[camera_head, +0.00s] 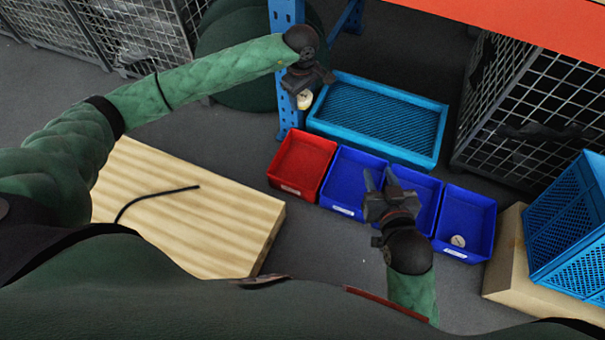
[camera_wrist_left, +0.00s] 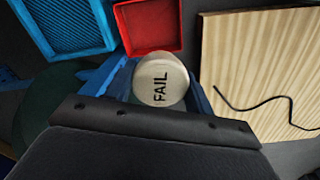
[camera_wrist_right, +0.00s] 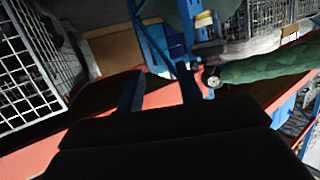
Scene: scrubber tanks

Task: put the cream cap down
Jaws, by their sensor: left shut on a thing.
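The cream cap (camera_head: 304,99) is round and carries the word FAIL, readable in the left wrist view (camera_wrist_left: 160,79). My left gripper (camera_head: 305,88) is shut on it and holds it beside the blue rack post, left of the blue tray and above the red bin's far end. My right gripper (camera_head: 379,182) is open and empty over the blue bins; its spread fingers also show in the right wrist view (camera_wrist_right: 160,95). A similar pale disc (camera_head: 458,240) lies in the rightmost blue bin (camera_head: 477,212).
A red bin (camera_head: 302,160) stands left of a row of blue bins (camera_head: 350,178). Behind them is a light-blue tray (camera_head: 420,155). A wooden board (camera_head: 230,225) with a black cable (camera_head: 150,195) lies at left. A blue post (camera_head: 285,75) and wire cages (camera_head: 540,110) bound the space.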

